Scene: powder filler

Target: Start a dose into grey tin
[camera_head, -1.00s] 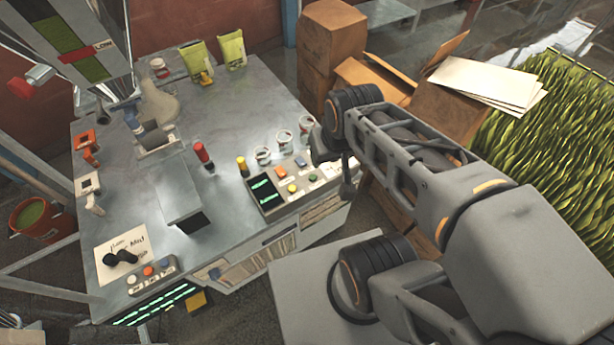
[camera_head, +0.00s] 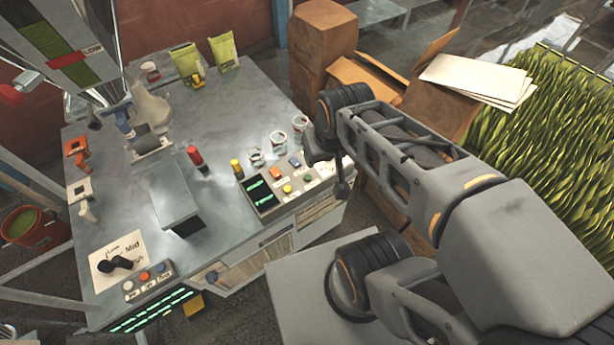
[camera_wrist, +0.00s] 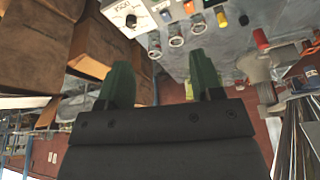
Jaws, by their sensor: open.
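Several small open tins stand in a row by the bench's right edge: a left one (camera_head: 256,157), a middle one (camera_head: 278,143) and a right one (camera_head: 300,124). They also show in the wrist view, and I cannot tell which is the grey tin. A button panel (camera_head: 297,190) with dark displays and coloured buttons lies in front of them. Another panel (camera_head: 148,281) has white, orange and blue buttons, beside a black dial (camera_head: 115,263) on a lettered plate. My gripper (camera_wrist: 164,82) is open and empty, its green fingers apart from the tins. It is hardly visible in the head view.
A steel hopper (camera_head: 60,40) with a level strip hangs over the bench's back left. A grey box (camera_head: 174,194), a red-topped post (camera_head: 196,157) and a yellow one (camera_head: 236,168) stand mid-bench. Cardboard boxes (camera_head: 322,45) and green pouches (camera_head: 540,120) are at the right.

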